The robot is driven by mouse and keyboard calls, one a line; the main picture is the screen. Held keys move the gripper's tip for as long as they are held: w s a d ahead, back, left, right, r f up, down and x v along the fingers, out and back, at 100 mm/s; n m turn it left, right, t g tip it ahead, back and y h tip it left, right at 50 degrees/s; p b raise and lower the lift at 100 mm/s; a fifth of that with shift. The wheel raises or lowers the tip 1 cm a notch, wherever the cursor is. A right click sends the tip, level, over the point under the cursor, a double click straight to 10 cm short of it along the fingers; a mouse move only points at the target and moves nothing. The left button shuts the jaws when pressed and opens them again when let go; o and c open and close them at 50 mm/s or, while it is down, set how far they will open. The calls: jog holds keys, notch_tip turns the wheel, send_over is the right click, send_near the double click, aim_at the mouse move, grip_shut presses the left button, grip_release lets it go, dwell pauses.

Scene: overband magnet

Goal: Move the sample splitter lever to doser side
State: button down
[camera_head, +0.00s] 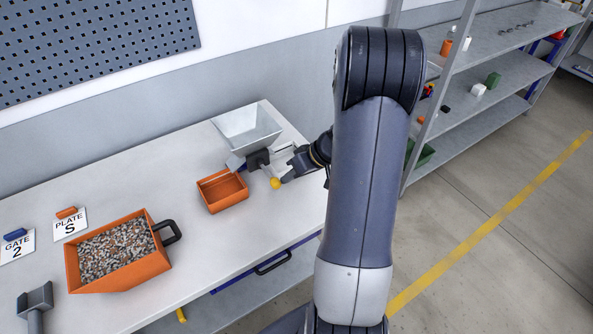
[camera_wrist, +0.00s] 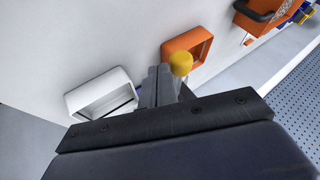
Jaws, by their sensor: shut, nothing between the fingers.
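The sample splitter has a grey metal hopper (camera_head: 247,130) on the bench and a dark block (camera_head: 258,159) at its front. The lever ends in a yellow knob (camera_head: 275,183), which also shows in the wrist view (camera_wrist: 181,63). An orange tray (camera_head: 222,191) stands left of the knob in the head view. My gripper (camera_head: 286,179) is shut and empty, close to the right of the knob. In the wrist view my fingertips (camera_wrist: 160,70) are just beside the knob; I cannot tell whether they touch. Most of the lever's shaft is hidden.
A white open tray (camera_wrist: 101,93) shows left of my fingers in the wrist view. An orange bin of gravel (camera_head: 120,252) with a dark handle stands at the bench's front left. Signs "GATE 2" (camera_head: 17,247) and "PLATE S" (camera_head: 70,225) stand nearby. Grey shelves (camera_head: 490,75) are at the right.

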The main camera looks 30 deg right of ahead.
jog(key=shift+f, duration=0.1)
dwell(0.3)
jog(key=shift+s+a+m+b, duration=0.15)
jog(key=shift+a+m+b, duration=0.15)
jog(key=shift+b, duration=0.5)
jog(key=shift+a+t+b, duration=0.15)
jog(key=shift+t+b, duration=0.15)
jog(key=shift+b, duration=0.15)
jog(key=shift+s+a+m+t+h+b, duration=0.15)
jog(key=shift+a+m+t+h+b, duration=0.45)
jog(key=shift+a+m+b, duration=1.1)
jog(key=shift+s+a+m+t+h+b, duration=0.1)
jog(key=shift+a+m+t+h+b, duration=0.2)
jog(key=shift+a+m+h+b, duration=1.35)
jog(key=shift+d+n+y+b, duration=0.65)
jog(key=shift+n+y+b, duration=0.15)
jog(key=shift+n, duration=0.15)
